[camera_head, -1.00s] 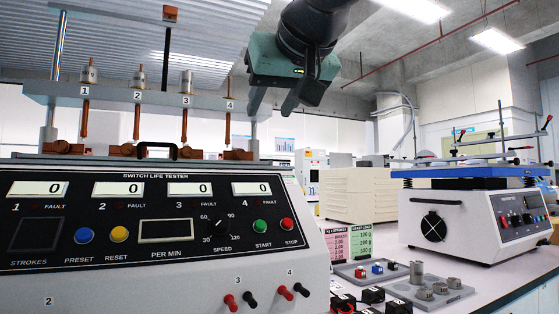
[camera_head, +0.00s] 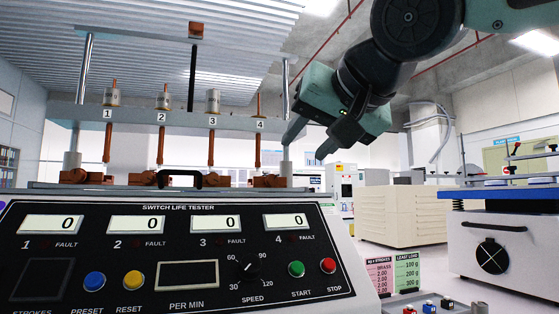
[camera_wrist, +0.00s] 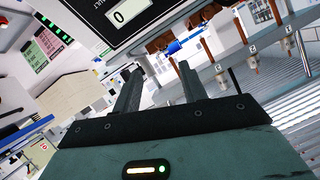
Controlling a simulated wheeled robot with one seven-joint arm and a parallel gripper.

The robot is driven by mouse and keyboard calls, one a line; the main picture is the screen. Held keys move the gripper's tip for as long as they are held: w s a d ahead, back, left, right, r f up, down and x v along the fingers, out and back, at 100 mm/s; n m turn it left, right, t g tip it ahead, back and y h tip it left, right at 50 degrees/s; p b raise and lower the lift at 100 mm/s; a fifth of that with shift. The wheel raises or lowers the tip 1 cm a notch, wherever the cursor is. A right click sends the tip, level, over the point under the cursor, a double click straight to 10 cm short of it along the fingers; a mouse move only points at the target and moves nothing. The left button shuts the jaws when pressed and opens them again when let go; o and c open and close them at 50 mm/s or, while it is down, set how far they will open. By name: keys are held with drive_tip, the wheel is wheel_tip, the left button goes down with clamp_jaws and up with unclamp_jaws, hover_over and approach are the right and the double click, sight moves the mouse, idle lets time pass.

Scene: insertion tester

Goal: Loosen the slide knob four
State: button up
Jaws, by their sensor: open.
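The switch life tester (camera_head: 180,250) fills the left and middle of the head view. Its station four has a copper-coloured rod (camera_head: 258,145) above a brown block (camera_head: 268,181), at the right end of the row. In the wrist view a blue knob-like part (camera_wrist: 185,45) sits beside the brown blocks at the near end of the row; I cannot tell for certain that it is slide knob four. My gripper (camera_head: 308,142) is open and empty, tilted, beside the tester's right post. In the wrist view its fingers (camera_wrist: 160,76) point toward the tester, apart from the blue part.
The right post (camera_head: 285,85) and the numbered crossbar (camera_head: 180,118) stand close to my fingers. A black handle (camera_head: 180,173) rises from the tester's top. A blue-topped machine (camera_head: 500,235) and a beige cabinet (camera_head: 395,212) stand to the right.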

sight(274, 180)
drive_tip(key=b+x, duration=0.1)
drive_tip(key=x, duration=1)
drive_tip(key=shift+w, duration=0.2)
drive_tip(key=shift+f, duration=0.1)
clamp_jaws()
